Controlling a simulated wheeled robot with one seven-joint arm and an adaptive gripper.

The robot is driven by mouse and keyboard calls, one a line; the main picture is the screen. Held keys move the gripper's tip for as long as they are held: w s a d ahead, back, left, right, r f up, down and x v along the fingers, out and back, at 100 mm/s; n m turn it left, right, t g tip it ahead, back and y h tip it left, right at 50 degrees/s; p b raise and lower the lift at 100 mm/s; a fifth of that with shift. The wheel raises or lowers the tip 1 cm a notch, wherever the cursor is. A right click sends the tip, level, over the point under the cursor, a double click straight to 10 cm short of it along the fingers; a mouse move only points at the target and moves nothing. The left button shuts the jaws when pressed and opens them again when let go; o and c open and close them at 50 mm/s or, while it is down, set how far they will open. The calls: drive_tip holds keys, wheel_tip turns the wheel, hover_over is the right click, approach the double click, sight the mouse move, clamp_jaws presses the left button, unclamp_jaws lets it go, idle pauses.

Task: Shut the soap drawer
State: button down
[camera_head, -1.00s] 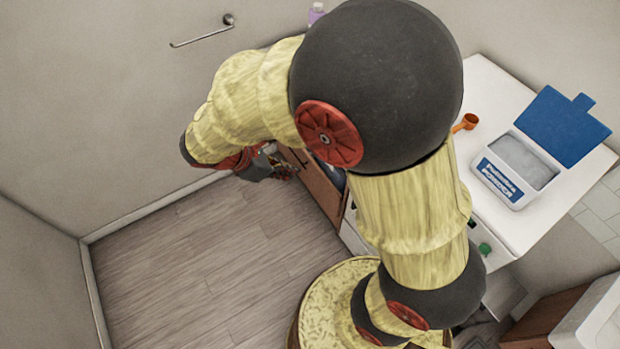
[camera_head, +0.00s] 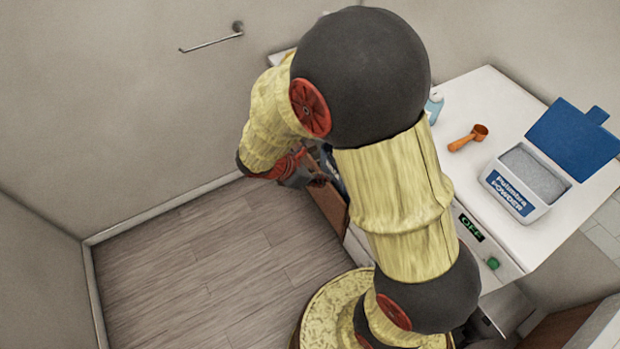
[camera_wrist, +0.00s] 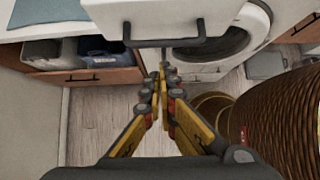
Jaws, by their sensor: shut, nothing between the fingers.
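In the wrist view, a white drawer front with a dark bar handle, which looks like the soap drawer (camera_wrist: 108,16), stands out in front of the washing machine (camera_wrist: 238,47) at the top. My gripper (camera_wrist: 165,78) is shut and empty, its fingertips just below the handle in the picture. I cannot tell whether they touch it. In the head view, my gripper (camera_head: 322,180) is partly visible beside the open wooden drawer, and my arm hides the soap drawer. The machine's OFF display (camera_head: 471,228) and green knob (camera_head: 493,263) show at right.
An open wooden drawer (camera_wrist: 95,76) holding containers is at the left of the wrist view. On the white counter (camera_head: 490,105) are an orange scoop (camera_head: 468,139) and a powder box (camera_head: 512,200) with its blue lid open. The wooden floor (camera_head: 200,275) at left is clear.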

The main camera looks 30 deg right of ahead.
drive_tip(key=shift+d+f, duration=0.2)
drive_tip(key=shift+d, duration=0.95)
drive_tip(key=d, duration=1.6)
drive_tip(key=shift+w+d, duration=0.25)
drive_tip(key=shift+d, duration=0.15)
drive_tip(key=shift+w+a+r, duration=0.1)
drive_tip(key=shift+a, duration=0.2)
drive_tip(key=a, duration=0.1)
drive_tip(key=a+r+p, duration=0.1)
drive_tip(key=a, duration=0.2)
drive_tip(key=shift+a+r, duration=0.2)
drive_tip(key=shift+r, duration=0.2)
drive_tip(key=p+v, duration=0.1)
drive_tip(key=v, duration=0.7)
drive_tip(key=shift+s+a+r, duration=0.15)
drive_tip(key=shift+s, duration=0.1)
